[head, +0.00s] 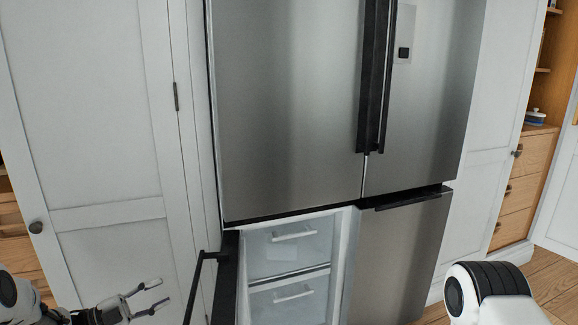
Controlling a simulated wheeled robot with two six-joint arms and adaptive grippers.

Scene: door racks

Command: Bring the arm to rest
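My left gripper (152,297) is at the lower left of the head view, its two fingers spread apart with nothing between them. It is to the left of the open lower freezer door (228,280), apart from its black handle (200,275). My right arm (492,290) shows at the lower right, but its gripper is out of the picture. The steel fridge (290,110) fills the middle, with its upper doors shut.
The open lower left compartment shows clear drawers (290,250) with white handles. The lower right door (410,250) is shut. White cabinet doors (85,120) stand on the left. A wooden shelf unit (515,190) and bare wooden floor (553,270) show on the right.

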